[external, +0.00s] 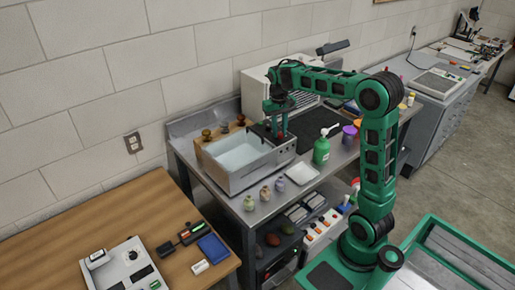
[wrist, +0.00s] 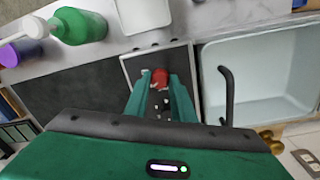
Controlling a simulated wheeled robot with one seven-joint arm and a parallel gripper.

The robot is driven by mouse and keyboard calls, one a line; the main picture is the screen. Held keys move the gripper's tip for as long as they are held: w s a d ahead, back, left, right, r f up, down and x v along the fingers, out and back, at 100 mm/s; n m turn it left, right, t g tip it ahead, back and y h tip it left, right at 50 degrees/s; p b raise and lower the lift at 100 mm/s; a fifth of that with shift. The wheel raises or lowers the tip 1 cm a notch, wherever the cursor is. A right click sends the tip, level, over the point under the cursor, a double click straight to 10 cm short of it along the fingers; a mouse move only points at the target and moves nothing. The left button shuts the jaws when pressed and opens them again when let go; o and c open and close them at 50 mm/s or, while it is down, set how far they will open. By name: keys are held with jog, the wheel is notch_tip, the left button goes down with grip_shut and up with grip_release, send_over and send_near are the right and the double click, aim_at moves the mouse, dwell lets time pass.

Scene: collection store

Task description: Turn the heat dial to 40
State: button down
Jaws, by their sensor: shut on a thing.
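The heat dial (wrist: 160,76) is a red knob in the wrist view, on a dark panel (wrist: 128,62) with a pale rim beside the water bath (wrist: 210,100). Small pale marks show near it; I cannot read them or the dial's setting. My gripper (wrist: 160,82) is shut on the dial, one green finger on each side. In the external view my gripper (external: 279,136) reaches down onto the right end of the bath (external: 230,182). The dial is largely hidden there.
A green bottle (external: 321,150) and a white tray (external: 301,173) stand close to the right of the bath. Several small vessels (external: 265,194) line the bench's front edge. A bent dark handle (wrist: 228,95) rises at the bath's edge.

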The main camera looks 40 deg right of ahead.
jog(key=shift+r, duration=0.1)
jog(key=c, duration=1.5)
grip_release()
jog(key=shift+w+a+r, duration=0.1)
jog(key=shift+a+r, duration=0.05)
jog(key=shift+r, duration=2.5)
jog(key=shift+w+a+r, duration=0.1)
jog(key=shift+a+r, duration=0.05)
jog(key=shift+r, duration=2.5)
